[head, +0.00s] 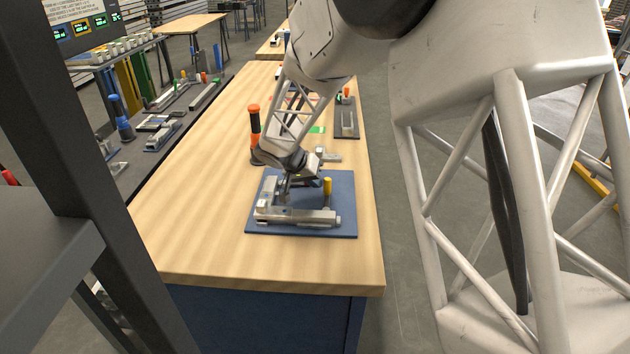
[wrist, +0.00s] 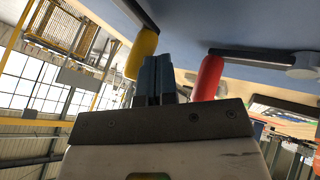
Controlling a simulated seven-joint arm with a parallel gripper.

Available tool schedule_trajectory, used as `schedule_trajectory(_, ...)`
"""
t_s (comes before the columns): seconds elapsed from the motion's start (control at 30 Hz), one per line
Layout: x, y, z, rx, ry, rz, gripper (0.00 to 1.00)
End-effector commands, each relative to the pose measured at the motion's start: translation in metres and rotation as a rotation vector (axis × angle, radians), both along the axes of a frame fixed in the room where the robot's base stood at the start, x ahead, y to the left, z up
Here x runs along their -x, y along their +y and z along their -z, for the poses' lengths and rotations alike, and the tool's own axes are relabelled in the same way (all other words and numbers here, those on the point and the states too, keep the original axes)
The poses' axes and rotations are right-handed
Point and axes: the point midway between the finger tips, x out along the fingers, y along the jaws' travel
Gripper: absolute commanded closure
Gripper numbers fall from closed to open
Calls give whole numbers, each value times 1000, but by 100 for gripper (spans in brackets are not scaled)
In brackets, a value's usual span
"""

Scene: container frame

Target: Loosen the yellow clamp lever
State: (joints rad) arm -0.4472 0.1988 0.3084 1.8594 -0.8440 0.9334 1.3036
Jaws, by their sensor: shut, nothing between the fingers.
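The yellow clamp lever (head: 327,186) stands upright at the right part of a grey metal clamp fixture (head: 300,217) on a blue plate. In the wrist view the yellow lever (wrist: 142,52) has a dark stem and lies just left of my fingertips; I cannot tell whether they touch. My gripper (wrist: 157,62) has its blue-grey fingers shut together with nothing between them. In the head view my gripper (head: 285,187) is low over the left part of the fixture and hides some of it. A red lever (wrist: 207,77) is right of my fingers in the wrist view.
The blue plate (head: 262,228) lies near the front end of the wooden bench (head: 200,235). An orange-and-black handled tool (head: 254,125) stands behind it on the left. Another fixture on a dark plate (head: 346,125) is farther back. The bench's front left is clear.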

Motion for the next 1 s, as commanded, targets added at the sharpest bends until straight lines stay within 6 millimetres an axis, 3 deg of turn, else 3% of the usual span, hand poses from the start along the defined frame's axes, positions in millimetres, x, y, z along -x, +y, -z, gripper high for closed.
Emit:
schedule_trajectory(0.67, -4, -10, 0, 0, 0, 130, 100)
schedule_trajectory(1.0, -8, -32, 0, 1, 2, 383, 100)
